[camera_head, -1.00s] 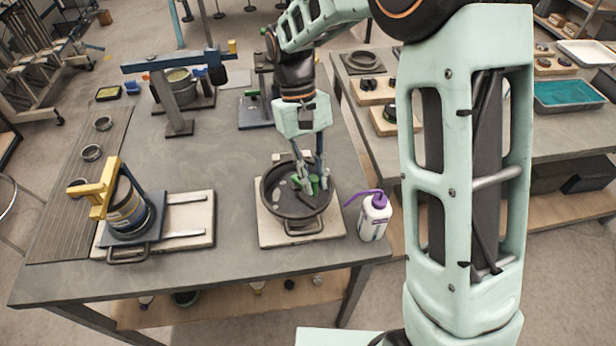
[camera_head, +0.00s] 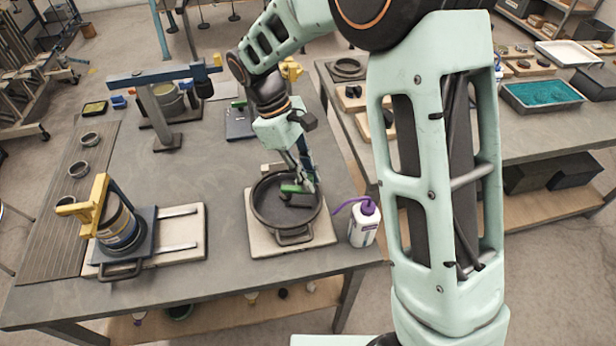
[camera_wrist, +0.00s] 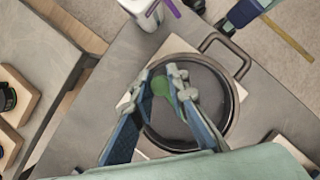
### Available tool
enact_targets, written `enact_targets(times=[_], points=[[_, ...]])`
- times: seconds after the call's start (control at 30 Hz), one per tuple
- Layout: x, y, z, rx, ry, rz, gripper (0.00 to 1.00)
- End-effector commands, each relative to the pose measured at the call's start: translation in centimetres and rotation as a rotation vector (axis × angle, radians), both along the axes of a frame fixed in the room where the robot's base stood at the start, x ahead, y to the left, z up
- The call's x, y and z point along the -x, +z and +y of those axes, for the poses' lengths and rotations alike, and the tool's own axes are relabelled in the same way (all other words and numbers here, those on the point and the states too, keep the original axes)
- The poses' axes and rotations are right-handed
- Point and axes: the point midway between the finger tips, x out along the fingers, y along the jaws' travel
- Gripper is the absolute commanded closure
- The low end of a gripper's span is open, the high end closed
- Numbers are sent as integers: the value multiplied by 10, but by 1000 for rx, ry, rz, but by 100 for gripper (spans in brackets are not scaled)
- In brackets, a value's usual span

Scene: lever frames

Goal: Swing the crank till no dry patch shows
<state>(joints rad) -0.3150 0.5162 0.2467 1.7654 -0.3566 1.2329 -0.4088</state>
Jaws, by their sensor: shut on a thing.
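A round dark pan (camera_head: 262,211) sits on a pale square board (camera_head: 322,236) near the table's front edge. A crank with a green grip (camera_head: 291,188) and a dark arm stands inside it. My gripper (camera_head: 304,183) reaches down into the pan from behind. The visible pan floor (camera_wrist: 212,95) looks evenly dark, with no pale patch that I can make out. My fingers and the crank hide part of the floor.
A white bottle with a purple spout (camera_head: 364,226) stands close to the right of the board. A yellow-handled device (camera_head: 115,225) stands to the left on its own base. A post with a crossbar (camera_head: 165,110) stands behind. Bare table lies between them.

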Motion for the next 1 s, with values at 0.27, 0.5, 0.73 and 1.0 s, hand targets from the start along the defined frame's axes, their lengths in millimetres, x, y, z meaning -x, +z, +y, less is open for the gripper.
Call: enact_targets(times=[0.27,0.5,0.73,1.0], points=[[-2,1,1,-3,14,-5,100],[-2,1,1,-4,13,-4,81],[-1,0,1,-1,12,-2,68],[-2,7,3,-2,12,-2,68]])
